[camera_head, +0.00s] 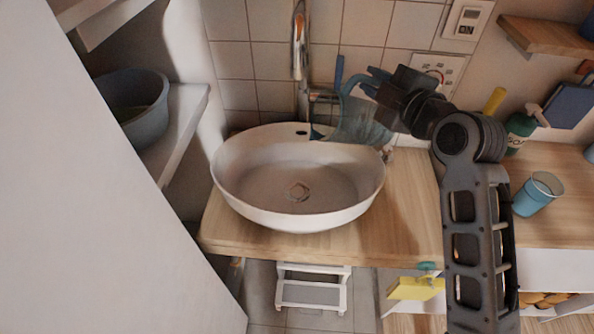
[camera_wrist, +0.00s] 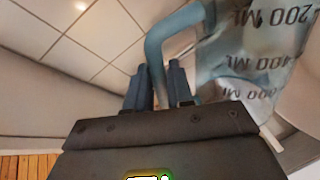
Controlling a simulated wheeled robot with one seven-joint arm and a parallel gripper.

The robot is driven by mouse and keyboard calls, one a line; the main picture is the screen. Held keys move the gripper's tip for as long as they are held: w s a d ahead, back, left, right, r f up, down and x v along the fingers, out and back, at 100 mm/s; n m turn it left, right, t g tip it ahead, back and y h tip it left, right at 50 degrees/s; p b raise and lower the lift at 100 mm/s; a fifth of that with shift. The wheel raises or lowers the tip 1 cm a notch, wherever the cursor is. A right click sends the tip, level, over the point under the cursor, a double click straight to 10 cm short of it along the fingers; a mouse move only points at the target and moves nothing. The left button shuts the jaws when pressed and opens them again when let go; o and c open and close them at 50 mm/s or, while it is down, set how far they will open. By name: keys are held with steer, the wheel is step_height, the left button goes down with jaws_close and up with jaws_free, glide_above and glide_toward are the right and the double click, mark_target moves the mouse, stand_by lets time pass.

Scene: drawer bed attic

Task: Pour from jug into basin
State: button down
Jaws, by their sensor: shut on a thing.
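The jug (camera_head: 359,124) is clear and bluish with a blue handle. In the head view it is tilted on its side, with its mouth to the left over the back right rim of the basin. The basin (camera_head: 238,192) is a white oval bowl with a drain in its bottom. My gripper (camera_head: 367,84) is shut on the jug's handle, to the right of the faucet. In the wrist view the gripper fingers (camera_wrist: 158,88) close around the blue handle, and the jug's wall (camera_wrist: 245,45) shows volume marks. I cannot tell whether liquid is in the jug.
A faucet (camera_head: 299,48) stands behind the basin, close to the jug. A blue cup (camera_head: 538,194) and a green soap bottle (camera_head: 520,130) stand on the counter at right. A grey bowl (camera_head: 135,105) sits on the left shelf. A white step stool (camera_head: 312,288) is below.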

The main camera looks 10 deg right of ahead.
steer(key=shift+d+m, duration=0.5)
steer(key=shift+d, duration=0.15)
steer(key=d+f+m+t+y+b, duration=0.1)
steer(key=d+f+m+y+b, duration=0.1)
steer(key=d+f+m+b, duration=0.4)
steer(key=shift+w+d+f+m+t+b, duration=0.4)
steer(key=shift+d+m+b, duration=1.4)
steer(key=shift+m+b, duration=0.8)
